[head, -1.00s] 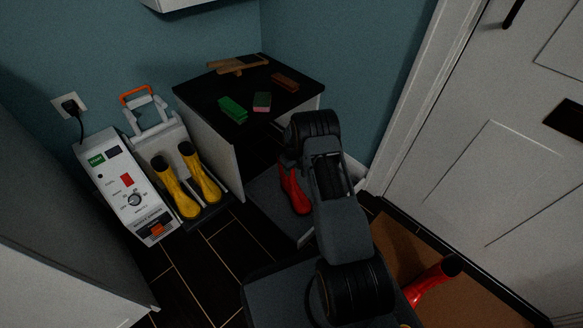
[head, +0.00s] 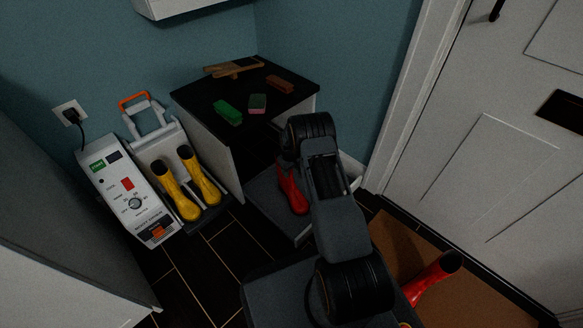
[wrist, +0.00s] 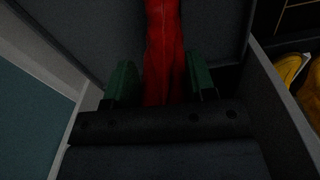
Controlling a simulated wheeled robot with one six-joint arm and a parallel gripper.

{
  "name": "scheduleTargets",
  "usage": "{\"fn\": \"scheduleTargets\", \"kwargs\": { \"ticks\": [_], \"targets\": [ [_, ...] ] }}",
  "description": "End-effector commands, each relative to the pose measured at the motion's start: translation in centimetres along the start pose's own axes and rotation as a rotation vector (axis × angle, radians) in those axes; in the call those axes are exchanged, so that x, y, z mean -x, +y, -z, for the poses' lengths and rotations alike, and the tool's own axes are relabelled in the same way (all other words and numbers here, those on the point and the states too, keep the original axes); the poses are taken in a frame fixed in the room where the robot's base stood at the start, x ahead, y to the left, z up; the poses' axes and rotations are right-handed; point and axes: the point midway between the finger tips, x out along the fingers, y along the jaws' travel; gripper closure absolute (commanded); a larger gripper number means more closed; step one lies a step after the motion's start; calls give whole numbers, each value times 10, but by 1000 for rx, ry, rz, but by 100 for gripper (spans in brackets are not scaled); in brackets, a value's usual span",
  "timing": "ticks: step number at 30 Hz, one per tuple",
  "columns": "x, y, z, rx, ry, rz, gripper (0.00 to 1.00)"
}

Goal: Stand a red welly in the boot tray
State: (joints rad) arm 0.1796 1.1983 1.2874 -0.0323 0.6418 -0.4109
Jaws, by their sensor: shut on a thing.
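A red welly (head: 290,188) shows in the head view, toe toward me, roughly upright over the grey boot tray (head: 262,198). My arm hides part of it, and I cannot tell whether its sole touches the tray. In the wrist view my gripper (wrist: 160,82) has its green fingers either side of the red welly (wrist: 164,45) and is shut on it. The grey tray (wrist: 100,30) shows behind it there. In the head view my arm hides the gripper. A second red welly (head: 433,277) lies on the brown doormat (head: 395,240) at the lower right.
A white door (head: 490,150) closes off the right. Dark tiles (head: 215,260) are clear in front.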

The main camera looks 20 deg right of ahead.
Motion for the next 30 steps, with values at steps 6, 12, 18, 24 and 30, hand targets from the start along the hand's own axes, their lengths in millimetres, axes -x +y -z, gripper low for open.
{"fn": "scheduleTargets", "kwargs": {
  "ticks": [6, 12, 18, 24, 30],
  "targets": [
    [-9, -5, -4, 3, -20, 2, 40],
    [-6, -4, -4, 3, -13, 5, 20],
    [-4, -2, -7, 1, -3, 17, 16],
    [0, 1, -8, 1, 6, 21, 0],
    [2, 2, -7, 0, 11, 21, 0]
  ]
}}
